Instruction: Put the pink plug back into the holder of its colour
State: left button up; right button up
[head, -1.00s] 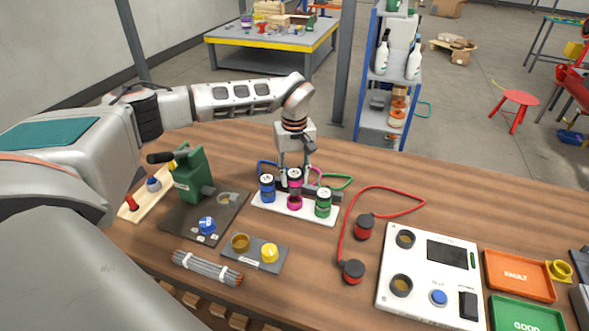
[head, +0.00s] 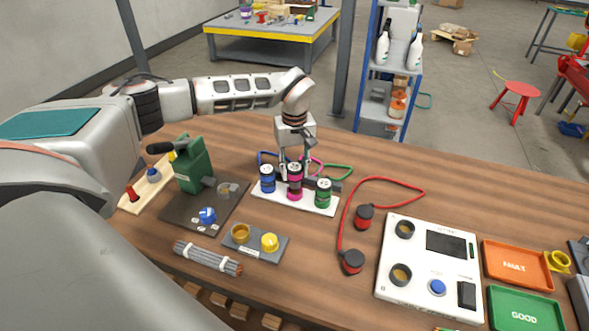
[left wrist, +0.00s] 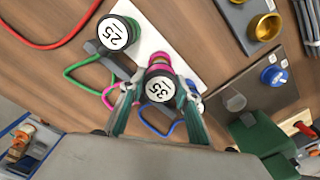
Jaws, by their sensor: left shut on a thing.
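The pink plug (head: 295,170), with a dark body and a white top label, is upright in my left gripper (head: 296,175). It is directly over or partly in the pink holder (head: 295,195) in the middle of the white rack (head: 322,209). It stands a little taller over its holder than its neighbours; how deep it sits I cannot tell. In the left wrist view the plug's label (left wrist: 160,89) reads 35, between the two fingers. The holder's pink rim (left wrist: 159,60) shows just beyond it. My right gripper is not in view.
The blue plug (head: 267,184) and green plug (head: 323,198) stand close on either side in the rack. Coloured cables loop behind it. A grey block with yellow fittings (head: 262,253) lies in front, a green pump (head: 191,170) left, a white tester (head: 395,289) right.

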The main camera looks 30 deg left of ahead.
pick_arm(q)
jog(key=shift+f, duration=0.1)
dwell(0.3)
jog(key=shift+f, duration=0.6)
jog(key=shift+f, duration=0.75)
jog(key=shift+f+b, duration=0.3)
dwell(0.5)
jog(key=o, duration=1.4)
jog(key=shift+o, duration=0.2)
